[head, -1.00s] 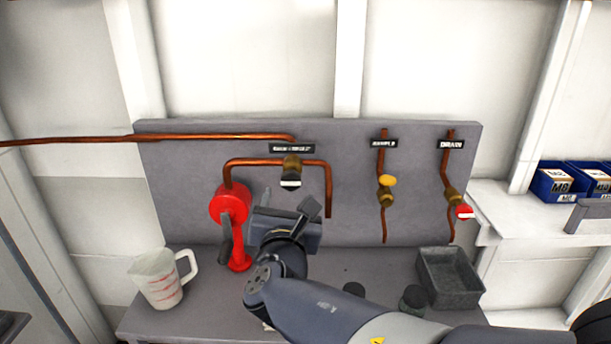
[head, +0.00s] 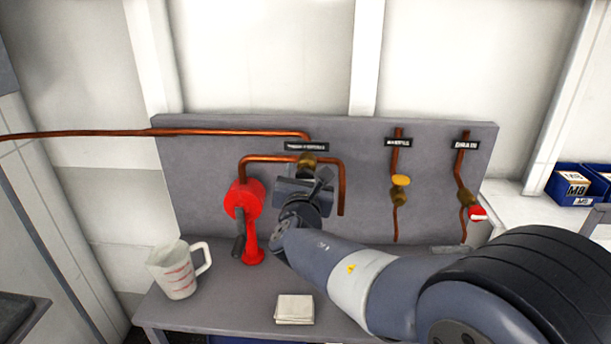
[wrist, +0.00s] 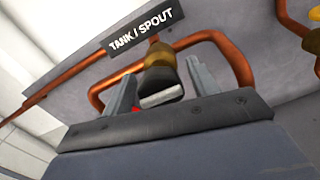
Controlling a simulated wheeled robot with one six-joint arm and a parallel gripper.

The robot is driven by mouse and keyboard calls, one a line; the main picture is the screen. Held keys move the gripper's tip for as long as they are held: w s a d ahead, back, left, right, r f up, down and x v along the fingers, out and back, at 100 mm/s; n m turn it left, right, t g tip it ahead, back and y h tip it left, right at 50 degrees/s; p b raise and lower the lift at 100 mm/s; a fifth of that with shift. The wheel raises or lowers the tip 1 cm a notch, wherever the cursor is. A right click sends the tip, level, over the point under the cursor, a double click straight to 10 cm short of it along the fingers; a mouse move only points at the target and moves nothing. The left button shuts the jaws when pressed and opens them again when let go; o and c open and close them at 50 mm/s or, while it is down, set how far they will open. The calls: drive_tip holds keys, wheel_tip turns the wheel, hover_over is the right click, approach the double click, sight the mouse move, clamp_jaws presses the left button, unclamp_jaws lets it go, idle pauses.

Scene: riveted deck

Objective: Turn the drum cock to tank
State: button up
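The drum cock has a brass body (head: 307,161) on the copper pipe, under a black label reading TANK / SPOUT (wrist: 146,29). In the wrist view its black knob (wrist: 158,82) shows a white bar lying nearly crosswise, slightly tilted. My gripper (head: 306,186) is in front of the cock and hides the knob in the head view. In the wrist view my gripper (wrist: 162,88) is open, with one finger on each side of the knob.
A red pump (head: 244,203) with a dark handle stands close left of my gripper. Right are a yellow-knobbed cock (head: 401,181) and a red-knobbed one (head: 477,214) labelled DRAIN. A measuring jug (head: 174,272) and pale folded cloth (head: 294,309) are on the bench.

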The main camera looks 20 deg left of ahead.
drive_tip(key=c, duration=0.8)
drive_tip(key=shift+c, duration=0.2)
